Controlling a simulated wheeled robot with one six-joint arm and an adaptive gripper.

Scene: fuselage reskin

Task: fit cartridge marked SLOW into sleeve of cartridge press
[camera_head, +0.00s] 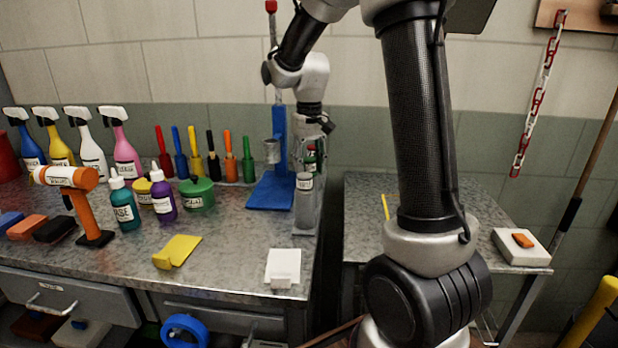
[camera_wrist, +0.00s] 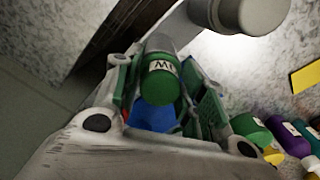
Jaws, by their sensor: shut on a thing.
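My gripper (camera_head: 312,160) is shut on a green cartridge (camera_wrist: 161,82) with a white label, only partly readable in the wrist view. In the head view the cartridge (camera_head: 311,157) is held above the back right of the bench, mostly hidden by the fingers. The blue cartridge press (camera_head: 271,192) stands just left of my gripper, with a tall blue column. Its silver sleeve (camera_head: 272,151) is on the column's front left, apart from the held cartridge. A labelled grey cylinder (camera_head: 305,205) stands below my gripper; its label is too small to read.
Several bottles, a green pot (camera_head: 197,194) and coloured-handled tools stand left of the press. The bench's middle is mostly clear. A gap separates it from the right table (camera_head: 360,205).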

